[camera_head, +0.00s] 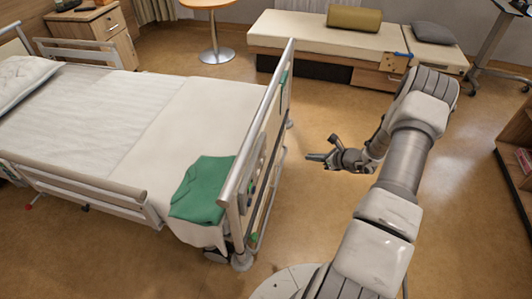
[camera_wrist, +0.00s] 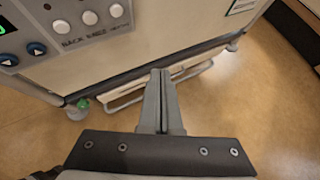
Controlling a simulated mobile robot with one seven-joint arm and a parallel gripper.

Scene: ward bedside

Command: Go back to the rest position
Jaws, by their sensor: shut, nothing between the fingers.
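My gripper (camera_head: 312,157) hangs in the air to the right of the bed's footboard in the head view, pointing left toward it. My arm reaches up from the bottom right and bends back down to it. In the wrist view my gripper (camera_wrist: 163,78) has its two grey fingers together, with nothing between them. Beyond the fingers, the wrist view shows the footboard (camera_wrist: 140,45) with a button panel (camera_wrist: 65,20) at upper left. The fingers look apart from the footboard.
The bed (camera_head: 140,120) fills the left, with a folded green cloth (camera_head: 202,189) on its foot end. A low bench (camera_head: 300,33) with a rolled cushion (camera_head: 353,18) stands at the back. A shelf (camera_head: 517,160) is at the right edge. Floor (camera_head: 320,205) is clear between bed and arm.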

